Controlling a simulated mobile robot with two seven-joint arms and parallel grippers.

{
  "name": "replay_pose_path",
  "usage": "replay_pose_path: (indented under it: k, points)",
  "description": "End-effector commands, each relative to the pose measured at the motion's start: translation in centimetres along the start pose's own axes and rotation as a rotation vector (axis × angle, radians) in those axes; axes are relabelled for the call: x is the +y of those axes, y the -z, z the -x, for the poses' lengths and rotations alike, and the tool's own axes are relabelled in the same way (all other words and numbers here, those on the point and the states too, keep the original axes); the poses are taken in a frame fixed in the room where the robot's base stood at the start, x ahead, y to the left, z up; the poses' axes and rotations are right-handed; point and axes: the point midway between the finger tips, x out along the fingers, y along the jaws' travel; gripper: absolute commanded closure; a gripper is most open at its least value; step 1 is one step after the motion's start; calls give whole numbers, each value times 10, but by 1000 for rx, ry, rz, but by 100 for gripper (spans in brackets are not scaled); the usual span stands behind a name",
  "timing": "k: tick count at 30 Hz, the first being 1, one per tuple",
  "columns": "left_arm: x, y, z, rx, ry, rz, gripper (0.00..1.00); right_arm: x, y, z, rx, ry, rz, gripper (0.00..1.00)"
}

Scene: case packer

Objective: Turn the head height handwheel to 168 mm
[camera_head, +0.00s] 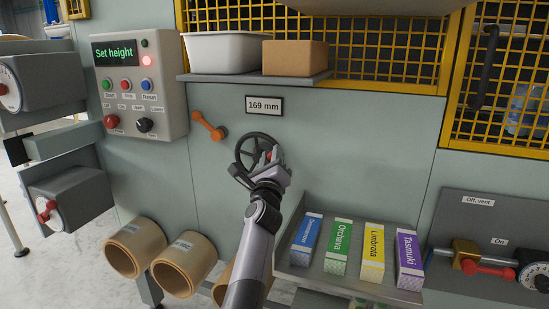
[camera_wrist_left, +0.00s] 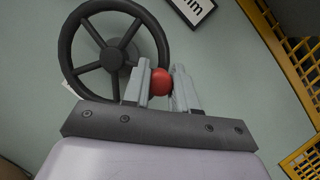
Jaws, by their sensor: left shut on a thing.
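The black handwheel (camera_head: 246,149) is on the grey-green machine wall, below a display plate (camera_head: 264,105) that reads 169 mm. It also shows in the left wrist view (camera_wrist_left: 84,72), with spokes and a red knob (camera_wrist_left: 162,82) at its rim. My left gripper (camera_head: 272,158) is at the right side of the wheel. In the left wrist view my left gripper (camera_wrist_left: 166,86) has its two fingers on either side of the red knob, shut on it. My right gripper is not in view.
A control panel (camera_head: 167,91) at upper left shows "Set height" and a lit red lamp. An orange lever (camera_head: 208,125) is left of the wheel. A shelf (camera_head: 255,78) holds a white bin and brown box above. A tray (camera_head: 350,282) with several coloured cartons stands lower right.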

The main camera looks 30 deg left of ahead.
Motion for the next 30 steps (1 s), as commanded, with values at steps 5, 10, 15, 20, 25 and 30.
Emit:
replay_pose_path:
  k: [5,10,15,20,25,30]
  points:
    - [-2,-3,-1,3,-20,53,100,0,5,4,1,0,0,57]
    - [-2,-4,-2,3,-28,74,100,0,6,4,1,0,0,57]
    - [-1,-4,-2,3,-30,78,100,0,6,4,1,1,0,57]
    - [-1,-5,-2,2,-30,77,100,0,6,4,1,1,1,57]
    - [-1,-5,-2,2,-30,76,48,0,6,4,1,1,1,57]
    - [-1,-5,-2,2,-30,75,48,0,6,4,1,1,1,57]
